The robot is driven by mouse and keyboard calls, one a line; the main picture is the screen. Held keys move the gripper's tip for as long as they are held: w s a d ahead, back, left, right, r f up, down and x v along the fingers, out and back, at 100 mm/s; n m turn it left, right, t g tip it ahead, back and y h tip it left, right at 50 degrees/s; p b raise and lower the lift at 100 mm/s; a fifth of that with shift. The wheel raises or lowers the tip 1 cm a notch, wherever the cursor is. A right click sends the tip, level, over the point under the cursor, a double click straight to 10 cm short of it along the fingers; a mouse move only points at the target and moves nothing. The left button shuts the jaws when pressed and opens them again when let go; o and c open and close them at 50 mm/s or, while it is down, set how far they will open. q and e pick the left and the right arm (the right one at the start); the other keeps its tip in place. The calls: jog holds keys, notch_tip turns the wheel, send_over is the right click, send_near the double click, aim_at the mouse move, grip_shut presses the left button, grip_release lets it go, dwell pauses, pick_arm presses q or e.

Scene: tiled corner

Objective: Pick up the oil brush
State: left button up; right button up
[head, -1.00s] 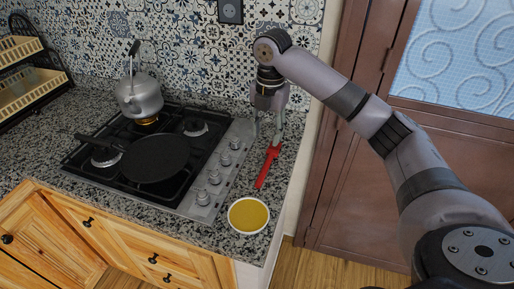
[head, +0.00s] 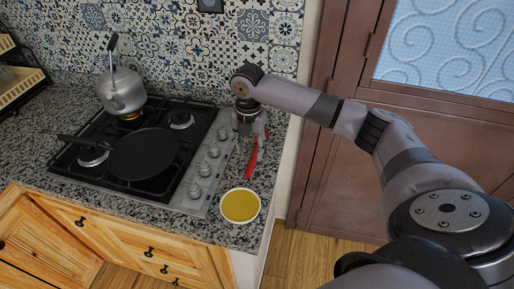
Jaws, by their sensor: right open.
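The red oil brush (head: 251,161) lies on the speckled granite counter, right of the stove's knobs and behind a white bowl of yellow oil (head: 240,206). Its near part shows; its far end is hidden by my right gripper. My right gripper (head: 251,145) comes down from above at the brush's far end, with its fingers open around or just above it. I cannot tell whether they touch it. My left gripper is not in view.
A black gas stove (head: 130,150) carries a frying pan (head: 144,154) and a grey kettle (head: 121,90). The tiled wall is close behind the gripper. The counter's right edge is near the brush, with a brown door (head: 345,180) beyond.

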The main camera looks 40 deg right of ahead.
aim_at(252, 161)
jog(key=f, duration=0.2)
jog(key=s+f+p, duration=0.1)
jog(key=shift+f, duration=0.35)
jog(key=shift+w+f, duration=0.15)
jog(key=shift+f, duration=0.3)
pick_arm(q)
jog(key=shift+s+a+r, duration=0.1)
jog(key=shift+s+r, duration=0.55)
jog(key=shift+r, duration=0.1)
pick_arm(e)
grip_shut()
